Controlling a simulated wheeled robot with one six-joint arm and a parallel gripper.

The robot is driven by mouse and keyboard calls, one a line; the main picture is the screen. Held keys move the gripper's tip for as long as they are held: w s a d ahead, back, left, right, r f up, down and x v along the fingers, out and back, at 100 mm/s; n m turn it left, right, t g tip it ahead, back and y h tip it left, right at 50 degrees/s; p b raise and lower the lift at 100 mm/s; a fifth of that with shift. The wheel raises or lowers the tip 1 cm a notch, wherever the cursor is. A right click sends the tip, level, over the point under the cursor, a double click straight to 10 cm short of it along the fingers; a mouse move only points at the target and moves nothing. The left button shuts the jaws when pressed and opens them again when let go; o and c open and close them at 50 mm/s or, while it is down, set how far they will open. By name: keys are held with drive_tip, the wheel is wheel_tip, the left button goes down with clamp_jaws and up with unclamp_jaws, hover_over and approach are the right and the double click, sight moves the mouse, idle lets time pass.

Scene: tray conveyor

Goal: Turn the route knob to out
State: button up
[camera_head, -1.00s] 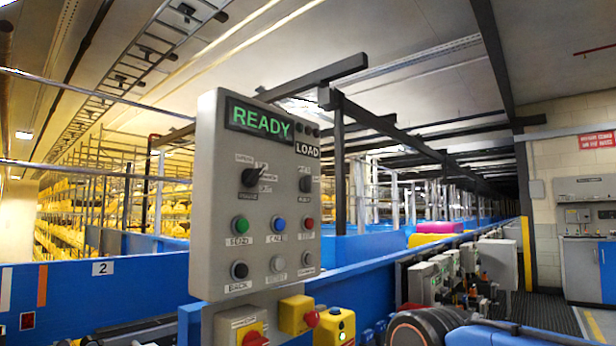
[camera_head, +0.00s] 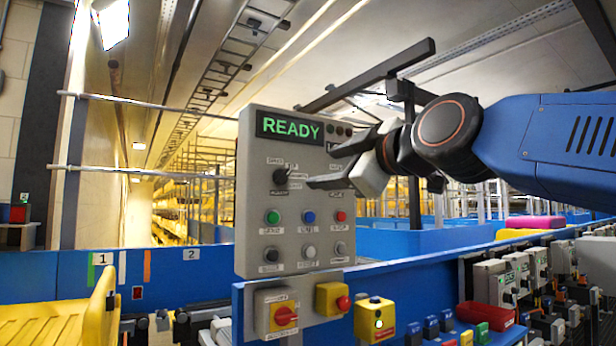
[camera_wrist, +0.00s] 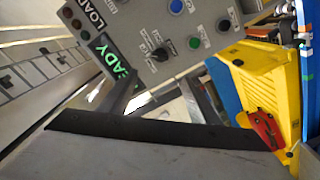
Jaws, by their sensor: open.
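The grey control panel (camera_head: 250,235) carries a green READY display (camera_head: 290,128) and rows of buttons. A black rotary knob (camera_head: 281,176) sits at its upper left, with labels around it too small to read, so I cannot tell its setting. My gripper (camera_head: 332,163) is in front of the panel's upper right, right of that knob and apart from it, open and empty. It hides the second knob seen there earlier. The wrist view shows the panel tilted, with the black knob (camera_wrist: 160,53) and a green button (camera_wrist: 195,43); a large grey part of my gripper fills the bottom.
Below the panel are a red switch on a yellow plate (camera_head: 285,316), a red stop button (camera_head: 343,303) and a yellow box (camera_head: 375,320). A yellow tray (camera_head: 60,315) stands at lower left. Blue conveyor walls (camera_head: 190,270) run behind. A red bin (camera_head: 487,316) is at right.

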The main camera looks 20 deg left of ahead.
sight(285, 176)
drive_tip(key=x, duration=1.7)
drive_tip(key=shift+w, duration=0.15)
drive_tip(key=c, duration=1.1)
